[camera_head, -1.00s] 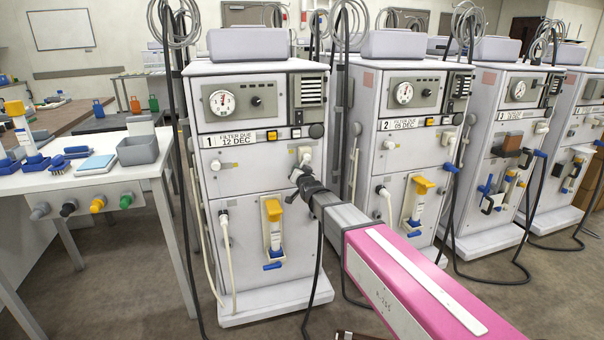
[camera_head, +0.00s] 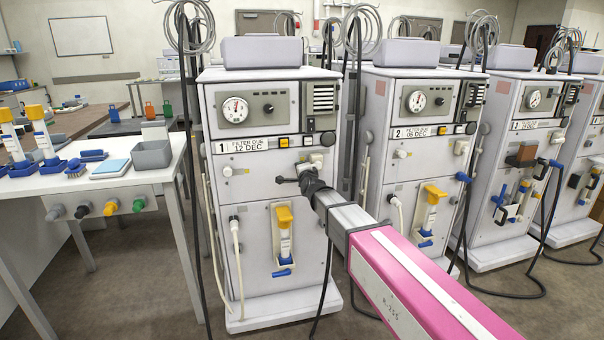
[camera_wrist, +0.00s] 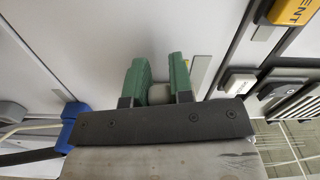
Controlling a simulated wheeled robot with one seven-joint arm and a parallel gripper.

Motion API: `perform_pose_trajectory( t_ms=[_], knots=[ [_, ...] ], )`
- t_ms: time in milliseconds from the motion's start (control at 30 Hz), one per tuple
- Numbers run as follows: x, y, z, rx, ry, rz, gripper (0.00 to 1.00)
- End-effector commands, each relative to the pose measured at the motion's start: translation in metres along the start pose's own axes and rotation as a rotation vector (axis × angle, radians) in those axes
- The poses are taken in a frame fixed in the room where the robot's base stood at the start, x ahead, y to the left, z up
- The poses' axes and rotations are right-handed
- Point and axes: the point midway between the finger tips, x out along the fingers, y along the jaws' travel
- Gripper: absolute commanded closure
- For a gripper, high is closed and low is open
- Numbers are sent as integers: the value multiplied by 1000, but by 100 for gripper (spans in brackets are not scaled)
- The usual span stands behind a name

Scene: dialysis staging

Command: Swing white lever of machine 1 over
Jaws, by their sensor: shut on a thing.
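Machine 1 (camera_head: 262,190) is the pale cabinet labelled "1", in the middle of the head view. My gripper (camera_head: 290,179) is at its front, below the filter label and right of centre. A white fitting (camera_head: 316,159) shows just above the gripper. In the wrist view my gripper's two green fingers (camera_wrist: 160,82) are shut on a small pale piece, the white lever (camera_wrist: 160,94), against the machine's front panel. Most of the lever is hidden by the fingers and the dark palm bar.
A yellow-topped holder (camera_head: 284,232) and a white hose (camera_head: 236,250) are on the machine's lower front. A white knob (camera_head: 228,171) is left of the gripper. Machine 2 (camera_head: 412,165) stands to the right. A side table (camera_head: 110,180) with trays stands left.

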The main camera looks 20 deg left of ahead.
Motion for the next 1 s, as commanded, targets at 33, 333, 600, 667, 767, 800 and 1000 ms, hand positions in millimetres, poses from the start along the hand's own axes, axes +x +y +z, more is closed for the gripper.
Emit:
perform_pose_trajectory(
  t_ms=[33, 333, 600, 667, 767, 800, 1000],
  knots=[
    [0, -2, 0, 31, 0, 0, 100],
    [0, -10, -1, 161, 0, 1, 100],
    [0, -12, -2, 198, 0, 2, 100],
    [0, -12, -2, 199, 0, 2, 100],
    [0, -12, -2, 200, 0, 2, 100],
    [0, -12, -2, 200, 0, 2, 100],
    [0, -12, -2, 200, 0, 1, 59]
  ],
)
